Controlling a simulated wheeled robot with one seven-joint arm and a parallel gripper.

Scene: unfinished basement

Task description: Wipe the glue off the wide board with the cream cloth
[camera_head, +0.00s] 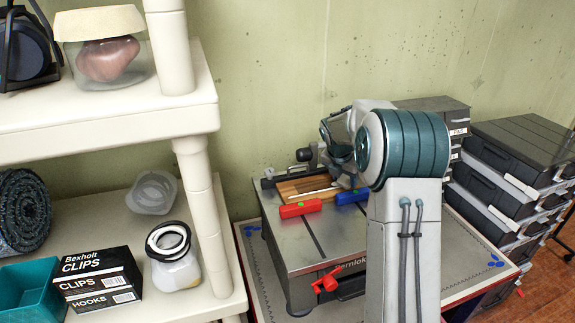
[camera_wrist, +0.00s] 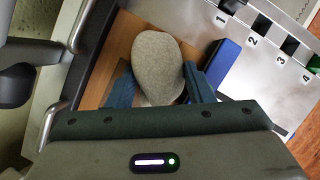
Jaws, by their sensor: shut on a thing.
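The cream cloth (camera_wrist: 157,62) looks like a rounded, grey-beige wad in the wrist view. My gripper (camera_wrist: 160,88) is shut on it, with one blue finger at each side. The wide board (camera_wrist: 119,45) is orange-brown wood and lies under the cloth. The board also shows in the head view (camera_head: 290,188), at the back of a metal-topped bench, with a pale strip along it. My arm hides the cloth and the gripper's fingers in the head view. I cannot make out glue in either view, nor whether the cloth touches the board.
A red block (camera_head: 300,209) and a blue block (camera_head: 352,197) sit in front of the board on the bench top (camera_head: 290,240). A cream shelf (camera_head: 110,115) stands close on the left. Stacked dark drawer cases (camera_head: 510,165) stand on the right.

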